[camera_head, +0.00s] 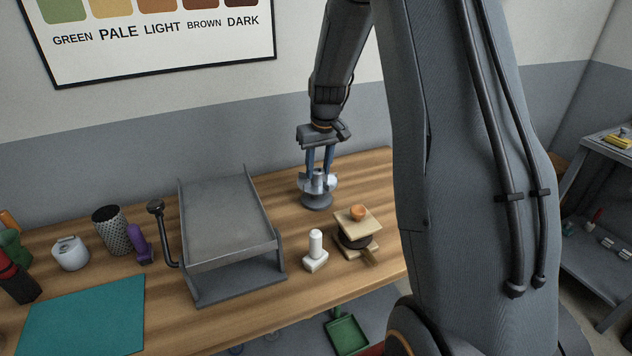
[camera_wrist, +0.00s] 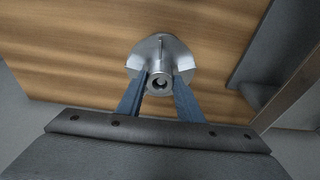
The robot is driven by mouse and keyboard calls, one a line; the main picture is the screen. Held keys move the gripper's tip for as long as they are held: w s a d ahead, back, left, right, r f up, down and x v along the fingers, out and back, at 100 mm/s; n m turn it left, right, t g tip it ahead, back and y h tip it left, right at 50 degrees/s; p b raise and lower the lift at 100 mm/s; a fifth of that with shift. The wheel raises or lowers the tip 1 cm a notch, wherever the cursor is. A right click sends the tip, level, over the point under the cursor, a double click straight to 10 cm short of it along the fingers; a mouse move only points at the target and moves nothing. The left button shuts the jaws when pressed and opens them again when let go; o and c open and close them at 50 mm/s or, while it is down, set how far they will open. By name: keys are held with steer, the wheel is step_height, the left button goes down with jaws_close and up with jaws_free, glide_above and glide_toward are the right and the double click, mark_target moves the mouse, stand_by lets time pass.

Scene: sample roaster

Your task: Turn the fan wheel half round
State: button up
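The fan wheel (camera_head: 328,184) is a shiny metal wheel with vanes and a raised hub, on a round grey base toward the back right of the wooden bench. My gripper (camera_head: 318,171) points down over it, with one blue finger on each side of the hub. In the wrist view, the fan wheel (camera_wrist: 160,48) shows from above, its hub hole facing the camera. My gripper (camera_wrist: 161,78) has its fingertips close against both sides of the hub, with no clear gap. The fingertips partly hide the wheel's vanes.
A grey sloped tray (camera_head: 225,225) with a crank stands left of the wheel. A white peg on a block (camera_head: 315,252) and a wooden stand with an orange knob (camera_head: 357,222) are in front. A teal mat (camera_head: 85,315) and several containers lie at left.

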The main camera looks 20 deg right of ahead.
stand_by(0.6)
steer(key=m, duration=0.3)
steer(key=shift+a+m+h+p, duration=0.15)
steer(key=shift+m+h+p, duration=0.2)
steer(key=shift+m+h, duration=0.05)
steer(key=shift+a+m+g+h+b, duration=0.15)
steer(key=shift+m+b, duration=0.2)
steer(key=shift+m, duration=0.7)
steer(key=shift+d+m+g+h+b, duration=0.15)
steer(key=shift+m+b, duration=0.2)
steer(key=shift+m, duration=0.7)
steer(key=shift+a, duration=0.1)
steer(key=o, duration=1)
steer(key=shift+w, duration=0.1)
steer(key=shift+c, duration=0.2)
steer(key=shift+r, duration=0.1)
steer(key=shift+r+p, duration=2.15)
steer(key=shift+r, duration=1.3)
